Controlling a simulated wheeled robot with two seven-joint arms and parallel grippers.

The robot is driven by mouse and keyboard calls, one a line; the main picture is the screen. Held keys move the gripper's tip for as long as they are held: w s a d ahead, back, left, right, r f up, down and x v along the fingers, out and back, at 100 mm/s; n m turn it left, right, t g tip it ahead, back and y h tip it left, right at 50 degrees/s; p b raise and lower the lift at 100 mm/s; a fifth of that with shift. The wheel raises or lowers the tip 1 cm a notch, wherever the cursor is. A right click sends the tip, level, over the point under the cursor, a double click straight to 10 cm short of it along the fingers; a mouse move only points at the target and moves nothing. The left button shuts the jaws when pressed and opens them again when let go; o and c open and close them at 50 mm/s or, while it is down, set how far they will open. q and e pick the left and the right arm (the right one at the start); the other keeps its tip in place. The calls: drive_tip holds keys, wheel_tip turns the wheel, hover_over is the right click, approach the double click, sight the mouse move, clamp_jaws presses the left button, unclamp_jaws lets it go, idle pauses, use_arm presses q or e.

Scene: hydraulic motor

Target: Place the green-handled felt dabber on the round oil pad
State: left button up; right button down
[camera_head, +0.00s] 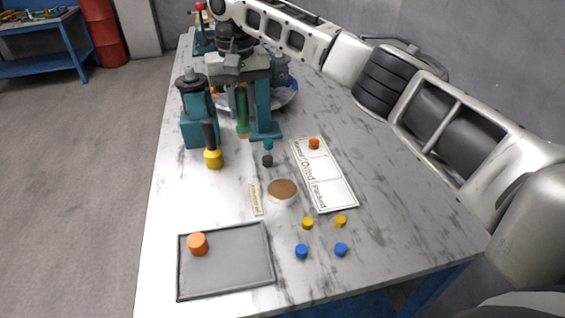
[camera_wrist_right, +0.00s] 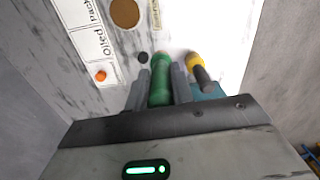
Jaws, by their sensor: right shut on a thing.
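The green-handled felt dabber (camera_head: 242,112) is upright in my right gripper (camera_head: 241,92), in front of teal metalwork in the head view. In the right wrist view its green handle (camera_wrist_right: 160,82) sits between the two grey fingers of my right gripper (camera_wrist_right: 160,90), which are shut on it. Its lower end is close above or at the table; I cannot tell if it touches. The round oil pad (camera_head: 282,188) is a brown disc in a white dish, nearer and to the right of the dabber. It also shows in the right wrist view (camera_wrist_right: 125,12). My left gripper is out of view.
A yellow-and-black tool (camera_head: 213,158) stands left of the dabber. Small teal and dark plugs (camera_head: 268,160) lie between dabber and pad. A labelled card (camera_head: 335,188) with an orange plug lies right. A grey tray (camera_head: 235,268), yellow plugs (camera_head: 307,223) and blue plugs (camera_head: 302,251) are nearer.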

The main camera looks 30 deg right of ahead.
drive_tip(key=s+d+f, duration=0.1)
drive_tip(key=s+f, duration=0.1)
drive_tip(key=f, duration=0.1)
drive_tip(key=s+d+f, duration=0.2)
drive_tip(key=s+f, duration=0.1)
drive_tip(key=f, duration=0.1)
drive_tip(key=s+d+f, duration=0.2)
drive_tip(key=s+f, duration=0.1)
drive_tip(key=shift+s+f+p, duration=0.15)
drive_tip(key=shift+f+p, duration=0.15)
drive_tip(key=shift+f, duration=0.25)
drive_tip(key=shift+f, duration=0.1)
drive_tip(key=c, duration=1.2)
unclamp_jaws()
wheel_tip(320, 180, up, 12)
